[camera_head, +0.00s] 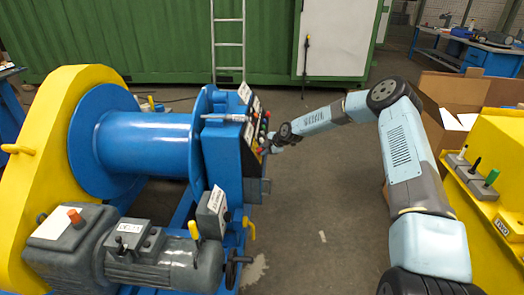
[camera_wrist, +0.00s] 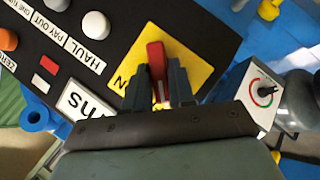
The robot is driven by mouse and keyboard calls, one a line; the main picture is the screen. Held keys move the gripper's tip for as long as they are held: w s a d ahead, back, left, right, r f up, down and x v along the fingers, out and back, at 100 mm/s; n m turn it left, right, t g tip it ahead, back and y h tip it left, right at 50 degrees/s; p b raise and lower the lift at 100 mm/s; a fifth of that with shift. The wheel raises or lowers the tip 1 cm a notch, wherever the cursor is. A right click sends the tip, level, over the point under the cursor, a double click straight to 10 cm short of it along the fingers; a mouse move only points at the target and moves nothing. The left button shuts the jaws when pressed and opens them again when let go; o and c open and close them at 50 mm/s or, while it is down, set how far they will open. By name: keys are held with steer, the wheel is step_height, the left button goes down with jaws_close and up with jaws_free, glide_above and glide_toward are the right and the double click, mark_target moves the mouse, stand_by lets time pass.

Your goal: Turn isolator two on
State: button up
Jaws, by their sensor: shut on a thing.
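A red switch handle (camera_wrist: 156,56) stands on a yellow plate (camera_wrist: 192,62) on the black control panel (camera_wrist: 118,22). My gripper (camera_wrist: 160,85) is shut on the handle, one dark finger on each side of it. The plate's lettering is mostly hidden behind the fingers, so I cannot read whether this is isolator two. In the head view my gripper (camera_head: 274,141) is at the front face of the panel on the blue winch, where the handle is too small to make out.
Beside the handle are a white knob (camera_wrist: 95,25) and labels including HAUL and PAY OUT. A white box (camera_wrist: 262,95) with a red-and-green dial is at the right. The blue winch drum (camera_head: 145,145) is left of my arm; a cardboard box (camera_head: 455,105) is at the right.

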steer(key=shift+a, duration=0.2)
jaws_close()
steer(key=m, duration=0.1)
steer(key=m+g, duration=0.2)
steer(key=shift+w+d+r+h, duration=0.1)
steer(key=shift+w+d+h, duration=0.05)
steer(key=shift+w+h, duration=0.15)
steer(key=m+g, duration=0.2)
steer(key=m, duration=0.1)
steer(key=shift+w+r+g, duration=0.1)
steer(key=shift+w+g, duration=0.15)
steer(key=shift+g, duration=0.05)
steer(key=m, duration=0.1)
steer(key=m+g, duration=0.2)
steer(key=shift+w+d, duration=0.15)
steer(key=shift+w, duration=0.1)
steer(key=m+g, duration=0.1)
steer(key=m, duration=0.1)
steer(key=m+g+y, duration=0.1)
steer(key=shift+w+d+f+m+g, duration=0.1)
steer(key=shift+w+f+m+g, duration=0.1)
steer(key=shift+m+g, duration=0.2)
